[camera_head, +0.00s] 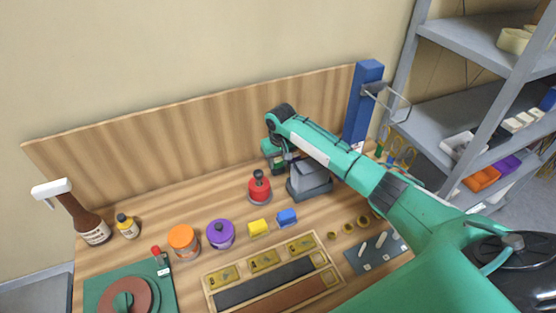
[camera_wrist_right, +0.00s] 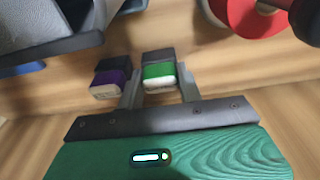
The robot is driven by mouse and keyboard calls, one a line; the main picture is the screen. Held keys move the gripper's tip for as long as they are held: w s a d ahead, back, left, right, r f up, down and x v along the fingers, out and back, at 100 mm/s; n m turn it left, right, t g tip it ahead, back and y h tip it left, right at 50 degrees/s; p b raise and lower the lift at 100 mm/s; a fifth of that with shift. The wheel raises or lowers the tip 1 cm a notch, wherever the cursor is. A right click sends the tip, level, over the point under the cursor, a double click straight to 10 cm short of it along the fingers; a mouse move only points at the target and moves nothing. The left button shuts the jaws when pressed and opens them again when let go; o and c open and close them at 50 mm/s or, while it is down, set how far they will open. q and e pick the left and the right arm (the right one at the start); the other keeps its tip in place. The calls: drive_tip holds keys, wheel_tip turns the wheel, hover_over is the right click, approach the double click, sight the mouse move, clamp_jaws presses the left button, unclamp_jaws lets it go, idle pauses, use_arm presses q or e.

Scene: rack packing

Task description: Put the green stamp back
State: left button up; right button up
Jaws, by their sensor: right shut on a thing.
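The green stamp (camera_wrist_right: 158,72) has a dark top, a green band and a pale end. My right gripper (camera_wrist_right: 158,90) is shut on it, with one finger on each side. A similar purple stamp (camera_wrist_right: 110,80) stands just left of it, outside the left finger. In the head view my right gripper (camera_head: 277,160) is at the back of the bench, between the red-based object and the grey machine; the stamps are hidden there. I cannot tell whether the green stamp touches a surface below. My left gripper is not in view.
A grey machine (camera_head: 312,183) stands close right of the gripper, a red object with a black knob (camera_head: 259,190) close left. A wooden tray (camera_head: 207,290) is nearer. A wooden back panel (camera_head: 180,125) rises behind.

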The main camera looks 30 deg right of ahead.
drive_tip(key=shift+f, duration=0.1)
drive_tip(key=o, duration=0.5)
drive_tip(key=shift+o, duration=0.2)
wheel_tip(320, 180, up, 12)
drive_tip(key=s+b, duration=0.1)
drive_tip(key=b, duration=0.1)
drive_tip(key=shift+s+b, duration=0.15)
drive_tip(key=shift+b, duration=0.15)
